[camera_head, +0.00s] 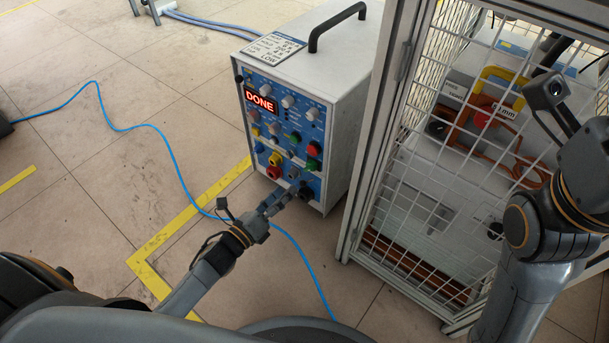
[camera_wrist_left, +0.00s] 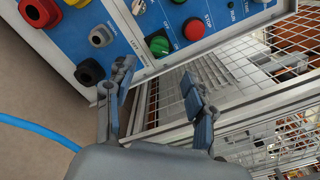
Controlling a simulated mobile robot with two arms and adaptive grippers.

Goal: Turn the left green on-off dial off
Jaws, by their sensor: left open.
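The control box (camera_head: 318,95) stands upright, its blue panel facing me, with a red display (camera_head: 261,101) reading DONE. A green control (camera_head: 293,136) sits mid-panel. Another green dial (camera_head: 312,163) is lower right, below a red button (camera_head: 314,149). In the left wrist view this green dial (camera_wrist_left: 159,45) shows large, the red STOP button (camera_wrist_left: 194,28) beside it, with another green control (camera_wrist_left: 178,2) cut off at the top edge. My left gripper (camera_head: 277,200) is at the panel's lower edge. Its open fingers (camera_wrist_left: 150,95) hold nothing and appear apart from the dials. My right fingers are out of frame.
Red (camera_head: 274,172) and yellow (camera_head: 275,159) connectors and a dark connector (camera_head: 304,192) stick out low on the panel. A wire-mesh cage (camera_head: 430,185) stands close on the right. A blue cable (camera_head: 150,126) runs over the floor. Floor left of the box is mostly clear.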

